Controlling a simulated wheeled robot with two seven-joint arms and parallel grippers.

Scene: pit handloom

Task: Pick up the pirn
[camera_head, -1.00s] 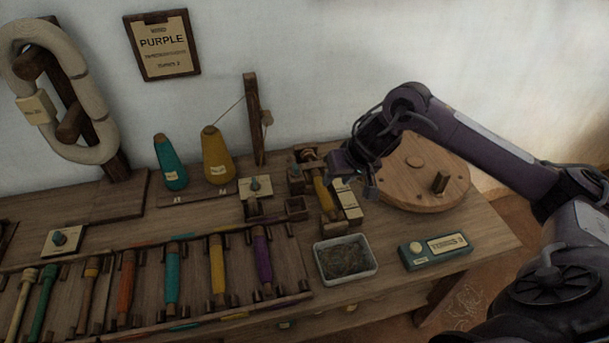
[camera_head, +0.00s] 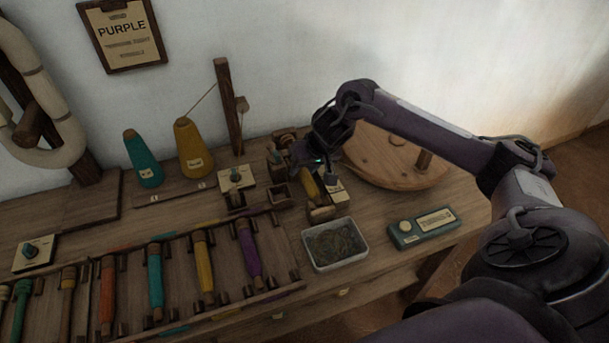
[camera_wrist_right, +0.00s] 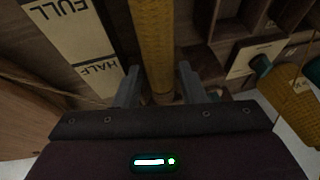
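A yellow pirn (camera_head: 309,187) sits in the wooden winder (camera_head: 321,213) on the bench, partly hidden by my right gripper in the head view. In the right wrist view, the yellow-wound pirn (camera_wrist_right: 152,40) runs down from the top edge towards the space between the fingers. My right gripper (camera_wrist_right: 158,82) is open, with one finger on each side of the pirn's line. I see no contact between fingers and pirn. In the head view, my right gripper (camera_head: 312,168) is over the winder. My left gripper is not in view.
A gauge marked FULL and HALF (camera_wrist_right: 82,45) lies close beside the pirn. A round wooden disc (camera_head: 385,165) is to the right. A tray of dark scraps (camera_head: 334,262) and a green box (camera_head: 422,228) stand in front. A rack of coloured pirns (camera_head: 203,265) is left.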

